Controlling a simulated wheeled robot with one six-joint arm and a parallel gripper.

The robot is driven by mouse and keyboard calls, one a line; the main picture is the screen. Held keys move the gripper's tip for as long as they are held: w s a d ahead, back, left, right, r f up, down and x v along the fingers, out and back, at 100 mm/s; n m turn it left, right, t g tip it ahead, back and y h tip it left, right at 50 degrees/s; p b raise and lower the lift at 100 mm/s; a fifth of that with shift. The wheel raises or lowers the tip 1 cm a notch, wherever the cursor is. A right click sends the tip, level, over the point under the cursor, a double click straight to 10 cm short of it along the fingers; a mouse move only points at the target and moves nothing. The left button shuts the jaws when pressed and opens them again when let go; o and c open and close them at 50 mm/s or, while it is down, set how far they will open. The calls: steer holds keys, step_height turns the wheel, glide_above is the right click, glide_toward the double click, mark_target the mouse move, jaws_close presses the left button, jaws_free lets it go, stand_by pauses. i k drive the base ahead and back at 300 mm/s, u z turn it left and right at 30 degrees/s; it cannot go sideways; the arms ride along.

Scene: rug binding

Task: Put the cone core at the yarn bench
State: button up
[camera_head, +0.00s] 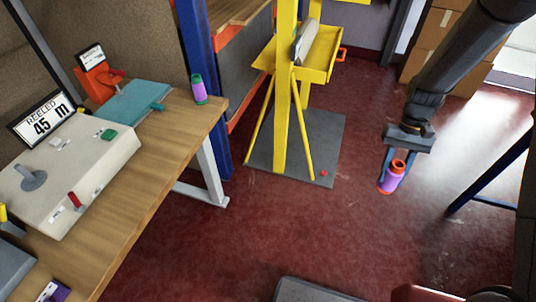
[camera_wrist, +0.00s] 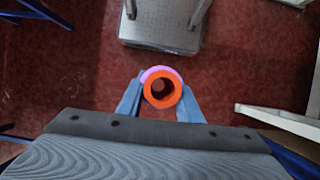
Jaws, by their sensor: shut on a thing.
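My gripper (camera_head: 391,180) is shut on a purple cone core with an orange rim (camera_head: 392,178), held in the air over the red floor at the right of the head view. In the wrist view the core's open orange end (camera_wrist: 161,89) faces the camera, between the two blue fingers of my gripper (camera_wrist: 160,98). A wooden bench (camera_head: 185,125) stands at the left of the head view, well apart from my gripper. No sign in view names it as the yarn bench. A purple spool with green ends (camera_head: 198,89) stands upright near its far right corner.
A yellow stand (camera_head: 284,100) on a grey plate (camera_head: 325,125) is behind. Cardboard boxes (camera_head: 435,45) stand at the back right. Red floor between bench and gripper is partly clear.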

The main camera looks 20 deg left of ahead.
mark_target(122, 204)
steer(key=u, duration=0.05)
steer(key=i, duration=1.1)
steer(key=u, duration=2.5)
